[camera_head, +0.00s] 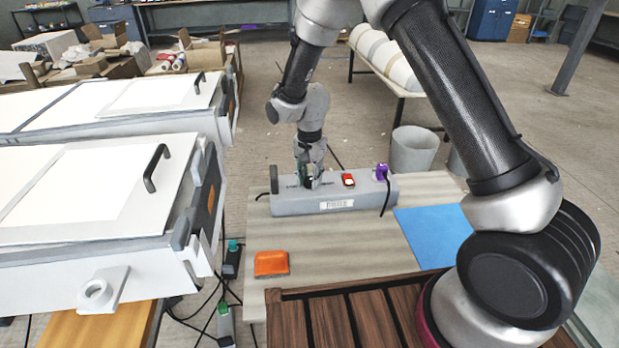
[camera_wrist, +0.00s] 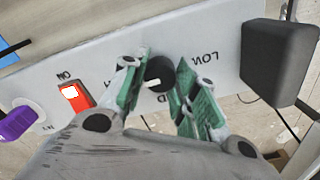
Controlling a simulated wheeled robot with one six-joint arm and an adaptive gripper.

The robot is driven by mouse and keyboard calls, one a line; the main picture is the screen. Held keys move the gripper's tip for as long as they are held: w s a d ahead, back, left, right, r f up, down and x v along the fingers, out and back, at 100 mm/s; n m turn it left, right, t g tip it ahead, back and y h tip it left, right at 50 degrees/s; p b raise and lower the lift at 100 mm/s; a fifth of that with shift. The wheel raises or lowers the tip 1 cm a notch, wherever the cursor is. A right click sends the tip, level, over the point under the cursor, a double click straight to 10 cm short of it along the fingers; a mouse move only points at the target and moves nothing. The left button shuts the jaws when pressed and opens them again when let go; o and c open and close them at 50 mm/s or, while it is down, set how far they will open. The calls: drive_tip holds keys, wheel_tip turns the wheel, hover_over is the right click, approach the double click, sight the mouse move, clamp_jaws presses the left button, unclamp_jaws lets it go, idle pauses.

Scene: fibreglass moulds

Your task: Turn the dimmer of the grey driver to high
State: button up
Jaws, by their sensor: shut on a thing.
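The grey driver (camera_head: 290,208) is a long box on the table. Its top also shows in the wrist view (camera_wrist: 225,90), with upside-down lettering: LOW to the right of the dimmer and a mostly hidden label to its left. The dimmer (camera_wrist: 158,70) is a round black knob with a short white mark on its lower left side. My gripper (camera_head: 311,182) points down onto the left part of the driver. In the wrist view its green-padded fingers (camera_wrist: 160,85) are shut on the dimmer, one on each side.
A red lit switch (camera_wrist: 74,94) marked ON and a purple plug (camera_wrist: 17,122) sit along the driver, with a black block (camera_wrist: 278,62) at its other end. An orange object (camera_head: 271,263) and a blue sheet (camera_head: 432,237) lie on the table. White-topped moulds (camera_head: 80,185) stand left.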

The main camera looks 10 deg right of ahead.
sight(310, 179)
drive_tip(key=shift+m, duration=0.3)
drive_tip(key=o, duration=1)
drive_tip(key=shift+r, duration=0.1)
wheel_tip(310, 179, up, 12)
drive_tip(key=shift+f, duration=0.1)
